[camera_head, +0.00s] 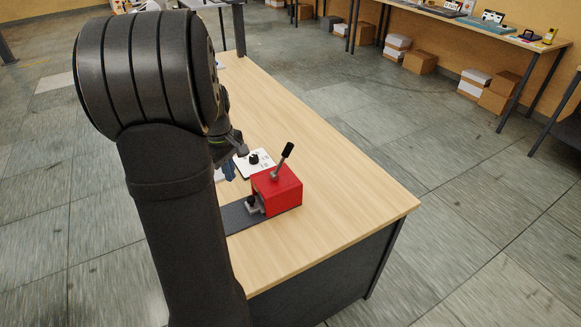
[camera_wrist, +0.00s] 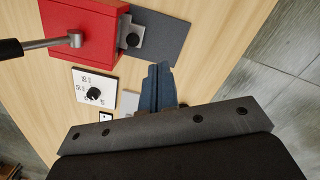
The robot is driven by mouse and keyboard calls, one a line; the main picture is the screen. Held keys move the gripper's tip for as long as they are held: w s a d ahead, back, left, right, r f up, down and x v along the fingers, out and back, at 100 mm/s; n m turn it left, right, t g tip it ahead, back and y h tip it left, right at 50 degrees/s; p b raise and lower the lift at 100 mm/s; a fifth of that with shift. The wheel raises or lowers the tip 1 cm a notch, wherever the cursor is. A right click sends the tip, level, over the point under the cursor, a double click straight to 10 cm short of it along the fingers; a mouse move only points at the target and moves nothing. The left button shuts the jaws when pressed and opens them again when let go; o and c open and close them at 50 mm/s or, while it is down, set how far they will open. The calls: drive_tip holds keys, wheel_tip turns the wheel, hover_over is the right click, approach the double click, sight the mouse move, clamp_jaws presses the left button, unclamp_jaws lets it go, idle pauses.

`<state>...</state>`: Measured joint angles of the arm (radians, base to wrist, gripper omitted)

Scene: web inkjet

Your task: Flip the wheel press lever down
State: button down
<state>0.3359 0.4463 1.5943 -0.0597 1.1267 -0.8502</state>
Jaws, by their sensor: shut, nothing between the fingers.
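The wheel press lever (camera_head: 287,151) has a black grip on a metal rod. It stands up from the top of a red box (camera_head: 283,192) and leans to the right in the head view. In the wrist view the lever (camera_wrist: 10,48) reaches in from the left edge over the red box (camera_wrist: 85,25). My gripper (camera_head: 229,172) is left of the lever and the box in the head view, partly hidden by my arm. In the wrist view its blue-grey fingers (camera_wrist: 158,88) are together and empty, apart from the lever.
A white panel with a black dial (camera_wrist: 95,92) lies on the wooden table (camera_head: 330,190) beside the red box. A dark plate (camera_wrist: 160,38) with a metal bracket and black knob adjoins the box. The tabletop right of the box is clear.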

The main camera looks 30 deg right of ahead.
sight(282, 161)
drive_tip(key=s+d+f+m+t+y, duration=0.1)
drive_tip(key=d+f+m+y, duration=0.1)
drive_tip(key=d+m+y, duration=0.1)
drive_tip(key=s+d+f+m+t+y, duration=0.1)
drive_tip(key=d+f+m+t+y, duration=0.1)
drive_tip(key=d+m+y, duration=0.1)
drive_tip(key=s+d+f+m+t+y, duration=0.1)
drive_tip(key=d+f+m+t+y, duration=0.1)
drive_tip(key=m, duration=0.3)
drive_tip(key=shift+s+d+f+y, duration=0.15)
drive_tip(key=shift+d+y, duration=0.25)
drive_tip(key=shift+d, duration=0.45)
drive_tip(key=s+d+m+t, duration=0.3)
drive_tip(key=d+m+t, duration=0.3)
drive_tip(key=d, duration=0.4)
drive_tip(key=s+d+f+m+t, duration=0.1)
drive_tip(key=s+d+m+t, duration=0.2)
drive_tip(key=d+m+t, duration=0.4)
drive_tip(key=d+t, duration=0.1)
drive_tip(key=d, duration=0.2)
drive_tip(key=shift+s+d+f+y, duration=0.2)
drive_tip(key=shift+s+f+y, duration=0.1)
drive_tip(key=shift+s+y, duration=0.1)
drive_tip(key=shift+w, duration=0.1)
drive_tip(key=s+a+r+x, duration=0.1)
drive_tip(key=a+x, duration=0.1)
drive_tip(key=x, duration=1)
drive_tip(key=shift+a+r, duration=0.25)
drive_tip(key=shift+a, duration=0.05)
